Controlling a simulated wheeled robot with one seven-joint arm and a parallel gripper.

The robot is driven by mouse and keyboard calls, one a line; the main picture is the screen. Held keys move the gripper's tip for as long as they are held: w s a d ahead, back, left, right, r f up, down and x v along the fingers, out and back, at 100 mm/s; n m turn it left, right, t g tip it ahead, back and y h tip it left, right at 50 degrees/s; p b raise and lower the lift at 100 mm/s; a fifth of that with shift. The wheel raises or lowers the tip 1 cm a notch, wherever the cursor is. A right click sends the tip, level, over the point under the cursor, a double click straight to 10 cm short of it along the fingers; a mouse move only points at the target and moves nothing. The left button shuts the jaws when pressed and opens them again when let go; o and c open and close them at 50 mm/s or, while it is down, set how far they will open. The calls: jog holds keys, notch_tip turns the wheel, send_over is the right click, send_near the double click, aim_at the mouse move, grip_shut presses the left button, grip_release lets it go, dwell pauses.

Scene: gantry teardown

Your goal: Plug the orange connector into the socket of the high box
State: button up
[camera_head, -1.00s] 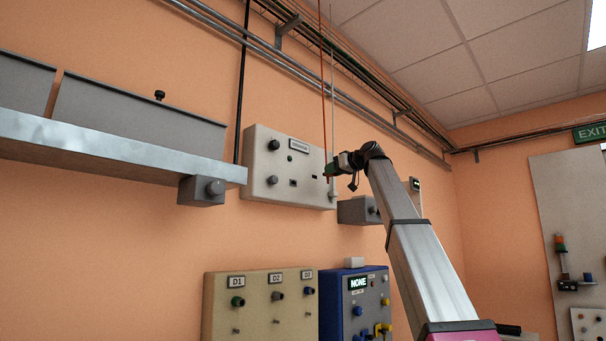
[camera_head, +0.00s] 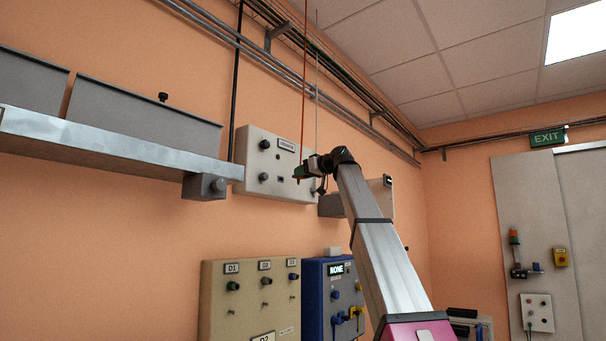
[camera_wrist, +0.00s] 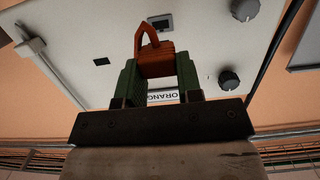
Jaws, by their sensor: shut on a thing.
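The high box (camera_head: 252,180) is a pale wall box with dark knobs and a label. My gripper (camera_head: 300,171) is in front of its right part. In the wrist view my gripper (camera_wrist: 158,80), with green fingers, is shut on the orange connector (camera_wrist: 156,58), which has a loop-shaped top. The box face (camera_wrist: 215,45) is behind it. A dark framed socket (camera_wrist: 160,22) shows just above the connector, which appears apart from it. A smaller dark opening (camera_wrist: 101,61) is to the left. A label (camera_wrist: 162,96) reading "ORANG" is partly hidden between the fingers.
A metal shelf (camera_head: 110,150) with grey bins is left of the box, with a grey block (camera_head: 204,187) under its end. A red cord (camera_head: 304,80) hangs near my gripper. A beige panel (camera_head: 222,300) and a blue panel (camera_head: 313,300) are below.

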jog(key=shift+r+x, duration=0.2)
jog(key=shift+x, duration=1.2)
jog(key=shift+r+x, duration=0.2)
jog(key=shift+x, duration=1.2)
jog(key=shift+r+x, duration=0.15)
jog(key=shift+x, duration=0.55)
jog(key=shift+r+x, duration=0.15)
jog(key=shift+x, duration=0.5)
jog(key=o, duration=1.1)
jog(key=shift+w, duration=0.15)
send_near(281, 178)
jog(key=shift+f+v, duration=0.6)
jog(key=shift+v, duration=3.3)
jog(key=shift+r, duration=0.35)
